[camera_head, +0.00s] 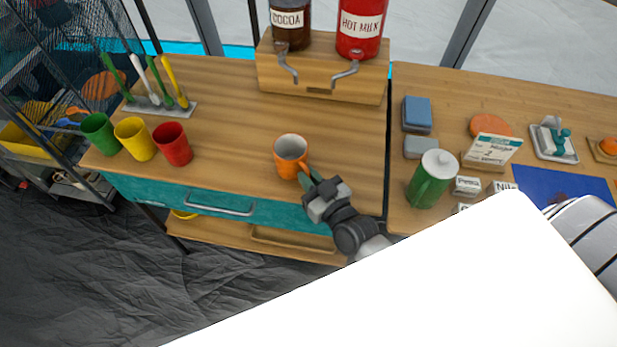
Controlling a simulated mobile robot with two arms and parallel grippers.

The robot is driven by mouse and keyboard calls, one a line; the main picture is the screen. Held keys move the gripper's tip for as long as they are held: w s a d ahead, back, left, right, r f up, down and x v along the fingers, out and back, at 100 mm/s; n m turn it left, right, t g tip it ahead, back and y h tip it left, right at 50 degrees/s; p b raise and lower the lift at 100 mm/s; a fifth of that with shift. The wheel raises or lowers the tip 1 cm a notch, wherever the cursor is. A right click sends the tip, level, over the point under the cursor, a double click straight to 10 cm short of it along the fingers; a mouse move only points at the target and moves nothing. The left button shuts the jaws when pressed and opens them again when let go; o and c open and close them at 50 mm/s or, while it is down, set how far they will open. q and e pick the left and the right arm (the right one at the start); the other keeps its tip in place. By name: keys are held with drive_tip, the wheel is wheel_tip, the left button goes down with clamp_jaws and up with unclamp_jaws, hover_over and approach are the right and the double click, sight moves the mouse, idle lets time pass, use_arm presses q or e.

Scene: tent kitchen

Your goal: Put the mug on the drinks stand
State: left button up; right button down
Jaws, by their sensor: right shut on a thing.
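An orange mug (290,155) with a pale inside is upright over the front part of the left wooden counter (225,130). Its handle points toward my right gripper (308,180). My right gripper is shut on the mug at its handle side. I cannot tell whether the mug touches the counter. A wooden stand (320,80) with a cocoa dispenser (290,22) and a red hot milk dispenser (361,25) stands behind it; their spouts hang over its front. My left gripper is not in view.
Green (99,134), yellow (135,139) and red (172,144) cups stand at the counter's left, before a utensil holder (165,108). A green lidded jug (432,179) stands on the right counter. The counter left of the mug is clear.

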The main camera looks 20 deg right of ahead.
drive_tip(key=shift+f, duration=0.2)
drive_tip(key=c, duration=1.2)
unclamp_jaws()
drive_tip(key=shift+r, duration=0.15)
drive_tip(key=s, duration=0.4)
drive_tip(key=s+d+b, duration=0.1)
drive_tip(key=s, duration=0.3)
drive_tip(key=s+d, duration=0.1)
drive_tip(key=s, duration=0.2)
drive_tip(key=shift+s+d, duration=0.15)
drive_tip(key=shift+s, duration=0.25)
